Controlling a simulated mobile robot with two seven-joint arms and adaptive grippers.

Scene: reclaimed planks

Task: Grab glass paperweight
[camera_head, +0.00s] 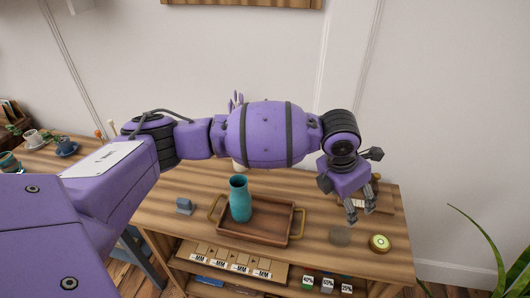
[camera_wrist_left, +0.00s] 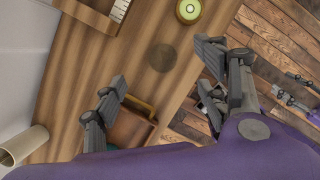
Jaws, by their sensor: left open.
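My left gripper (camera_head: 361,208) reaches in from the left and hangs above the table's right part. Its fingers are spread and empty.
A wooden tray (camera_head: 266,240) with brass handles holds a teal vase (camera_head: 240,199). A small blue-grey object (camera_head: 184,205) stands left of the tray.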

